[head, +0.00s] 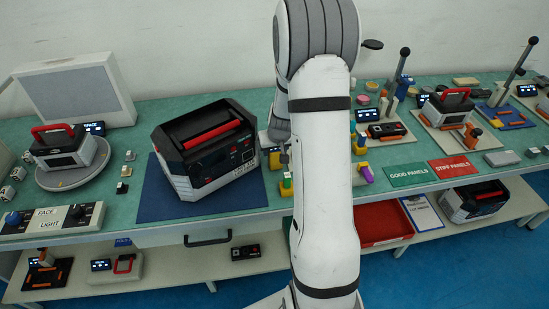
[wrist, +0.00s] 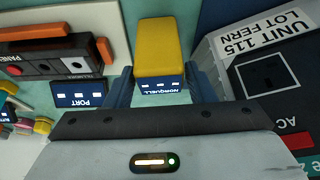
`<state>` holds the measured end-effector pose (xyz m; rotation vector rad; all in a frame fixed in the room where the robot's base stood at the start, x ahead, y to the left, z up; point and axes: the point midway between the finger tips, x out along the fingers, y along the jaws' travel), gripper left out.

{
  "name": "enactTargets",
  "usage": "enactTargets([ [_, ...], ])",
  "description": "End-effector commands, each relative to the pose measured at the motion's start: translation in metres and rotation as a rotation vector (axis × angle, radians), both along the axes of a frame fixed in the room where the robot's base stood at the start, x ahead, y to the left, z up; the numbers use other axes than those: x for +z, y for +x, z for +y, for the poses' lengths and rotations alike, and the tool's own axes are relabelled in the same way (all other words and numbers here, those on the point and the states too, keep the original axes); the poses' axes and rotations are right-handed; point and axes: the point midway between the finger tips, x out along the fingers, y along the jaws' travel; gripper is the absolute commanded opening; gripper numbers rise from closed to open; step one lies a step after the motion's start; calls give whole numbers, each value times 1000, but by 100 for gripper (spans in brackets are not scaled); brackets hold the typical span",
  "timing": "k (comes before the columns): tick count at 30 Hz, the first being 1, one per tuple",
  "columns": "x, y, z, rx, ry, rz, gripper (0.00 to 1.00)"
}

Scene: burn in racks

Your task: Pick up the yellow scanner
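The yellow scanner (wrist: 163,45) is at the top middle of the wrist view. Its yellow body ends in a dark screen with the word NORQUELL. My gripper (wrist: 160,80) has one blue-grey finger on each side of it. The fingers are apart with the scanner between them; I cannot tell whether they touch it. In the head view my white arm hides the gripper and most of this spot, and I cannot single out the scanner there.
A black unit with a red handle (head: 206,143) stands on a blue mat left of my arm, close to the gripper in the wrist view (wrist: 268,70). A panel fixture (head: 387,131) is on the right. Green (head: 409,174) and red (head: 461,167) signs lie along the bench front.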

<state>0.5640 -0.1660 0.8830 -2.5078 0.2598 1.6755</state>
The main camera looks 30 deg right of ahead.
Motion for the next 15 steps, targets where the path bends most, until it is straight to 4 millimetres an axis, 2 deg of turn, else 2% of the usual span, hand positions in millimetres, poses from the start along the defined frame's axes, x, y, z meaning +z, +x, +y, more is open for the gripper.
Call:
enactTargets([
  [2,0,0,0,0,0,0,43],
  [12,0,0,1,1,0,0,15],
  [15,0,0,1,1,0,0,14],
])
